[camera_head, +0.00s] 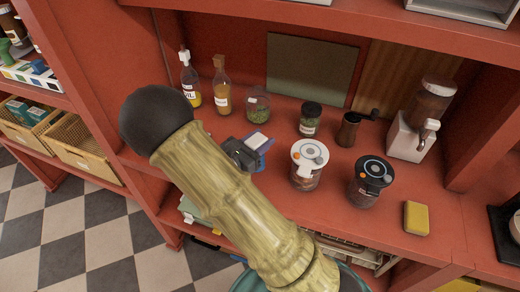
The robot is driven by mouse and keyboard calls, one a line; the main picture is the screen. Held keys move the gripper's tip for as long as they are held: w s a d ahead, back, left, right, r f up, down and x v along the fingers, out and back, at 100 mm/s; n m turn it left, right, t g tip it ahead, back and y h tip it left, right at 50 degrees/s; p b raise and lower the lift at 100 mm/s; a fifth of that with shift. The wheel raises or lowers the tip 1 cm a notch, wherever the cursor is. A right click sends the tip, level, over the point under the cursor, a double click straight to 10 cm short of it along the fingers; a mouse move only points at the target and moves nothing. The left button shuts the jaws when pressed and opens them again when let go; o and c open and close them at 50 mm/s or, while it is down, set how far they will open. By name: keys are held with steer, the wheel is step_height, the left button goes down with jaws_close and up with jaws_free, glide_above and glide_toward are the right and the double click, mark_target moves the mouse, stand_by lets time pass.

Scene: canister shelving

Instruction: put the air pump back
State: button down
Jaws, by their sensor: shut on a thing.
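My gripper (240,153) shows only as a dark part beyond my arm, low over the red counter; its fingertips are mostly hidden. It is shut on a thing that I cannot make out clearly. A small white and blue piece (260,142) shows right beside it; I cannot tell whether this is the air pump or part of my gripper. To the right stand a clear canister with a white round lid (310,155) and one with a black round lid (374,174). Both lids have a handle-like part on top.
Behind are two bottles (222,90), a green-filled jar (258,104), a black-lidded spice jar (310,119) and a hand grinder (349,130). A white grinder machine (410,135) and a yellow sponge (416,218) are at right. The counter's front middle is partly hidden by my arm.

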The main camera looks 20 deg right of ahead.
steer(key=shift+f, duration=0.1)
steer(key=shift+f, duration=1.95)
steer(key=shift+f, duration=0.2)
steer(key=c, duration=0.9)
jaws_free()
steer(key=shift+o, duration=0.2)
